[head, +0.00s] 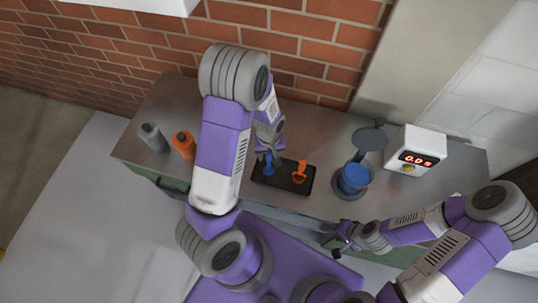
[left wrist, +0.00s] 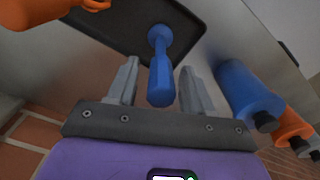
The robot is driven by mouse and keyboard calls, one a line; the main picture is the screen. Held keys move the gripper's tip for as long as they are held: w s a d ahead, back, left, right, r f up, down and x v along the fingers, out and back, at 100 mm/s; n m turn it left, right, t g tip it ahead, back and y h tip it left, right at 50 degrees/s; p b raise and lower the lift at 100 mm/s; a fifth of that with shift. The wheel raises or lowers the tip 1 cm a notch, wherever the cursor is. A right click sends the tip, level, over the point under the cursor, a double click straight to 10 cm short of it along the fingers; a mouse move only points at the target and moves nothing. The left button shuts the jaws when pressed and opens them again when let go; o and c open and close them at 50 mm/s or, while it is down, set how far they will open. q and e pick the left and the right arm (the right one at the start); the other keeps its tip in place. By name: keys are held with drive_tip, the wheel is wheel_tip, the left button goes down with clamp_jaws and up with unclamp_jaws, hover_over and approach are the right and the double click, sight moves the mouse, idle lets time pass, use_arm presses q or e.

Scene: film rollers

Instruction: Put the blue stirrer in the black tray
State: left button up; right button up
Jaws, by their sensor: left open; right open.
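The blue stirrer (head: 268,164) is at the left part of the black tray (head: 283,187). In the left wrist view the blue stirrer (left wrist: 160,82) has its round end against the tray floor and its handle rising towards my camera. My left gripper (left wrist: 156,88) is open, with its fingers on either side of the handle and gaps visible. In the head view this gripper (head: 270,152) is over the tray's left end. My right gripper (head: 345,238) is open and empty near the counter's front edge.
An orange stirrer (head: 299,173) is in the tray's right part. A blue tank (head: 354,179) and a timer (head: 416,152) stand right. Grey (head: 152,138) and orange (head: 184,145) bottles stand left; a blue bottle (left wrist: 245,92) shows in the left wrist view.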

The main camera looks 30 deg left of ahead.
use_arm(q)
wheel_tip(320, 180, up, 10)
drive_tip(key=shift+r+p, duration=0.25)
drive_tip(key=shift+p, duration=0.25)
use_arm(e)
drive_tip(key=shift+r, duration=0.6)
use_arm(q)
drive_tip(key=shift+s, duration=0.1)
use_arm(e)
drive_tip(key=shift+s, duration=0.1)
